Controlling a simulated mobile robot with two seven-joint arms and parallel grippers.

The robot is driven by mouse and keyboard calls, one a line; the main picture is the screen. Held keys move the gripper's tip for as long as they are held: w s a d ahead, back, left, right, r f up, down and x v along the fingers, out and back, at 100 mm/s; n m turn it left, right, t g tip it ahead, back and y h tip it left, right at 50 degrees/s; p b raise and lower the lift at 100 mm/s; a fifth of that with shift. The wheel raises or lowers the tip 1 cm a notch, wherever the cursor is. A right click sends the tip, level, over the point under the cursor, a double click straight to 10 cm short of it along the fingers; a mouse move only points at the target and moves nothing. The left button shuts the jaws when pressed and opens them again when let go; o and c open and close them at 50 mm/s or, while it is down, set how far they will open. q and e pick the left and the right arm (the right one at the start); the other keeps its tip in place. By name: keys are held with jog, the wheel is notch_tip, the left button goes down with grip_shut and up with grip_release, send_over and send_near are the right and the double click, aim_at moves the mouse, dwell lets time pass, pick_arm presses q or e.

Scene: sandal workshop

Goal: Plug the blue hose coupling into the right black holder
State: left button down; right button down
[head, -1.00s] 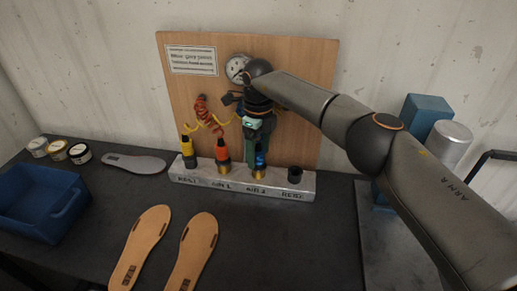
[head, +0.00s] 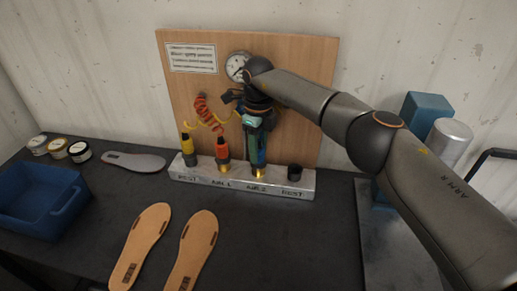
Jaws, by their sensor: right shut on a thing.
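My right gripper (head: 257,160) is shut on the blue hose coupling (head: 263,150) and points down in front of the wooden board. The coupling stands upright, just above or on the brass fitting (head: 258,173) marked AIR 2; I cannot tell whether they touch. The fingers hide part of the coupling. The right black holder (head: 294,173), marked REST, is at the right end of the grey block and looks empty. My left gripper is out of view.
On the block (head: 230,182) stand a yellow coupling (head: 187,145) at the left and an orange one (head: 221,150). A board (head: 310,75) with a gauge (head: 236,67) rises behind. Insoles (head: 140,245) and a blue bin (head: 40,205) lie on the table at the left.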

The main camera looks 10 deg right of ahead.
jog(key=shift+r+p, duration=1.65)
jog(key=shift+r, duration=1)
notch_tip(320, 180, up, 8)
jog(key=shift+d+f, duration=0.1)
jog(key=s+d+n, duration=0.4)
jog(key=d, duration=0.5)
notch_tip(320, 180, down, 8)
jog(key=b, duration=0.1)
jog(key=shift+f+b, duration=0.25)
jog(key=shift+b, duration=0.15)
dwell(0.9)
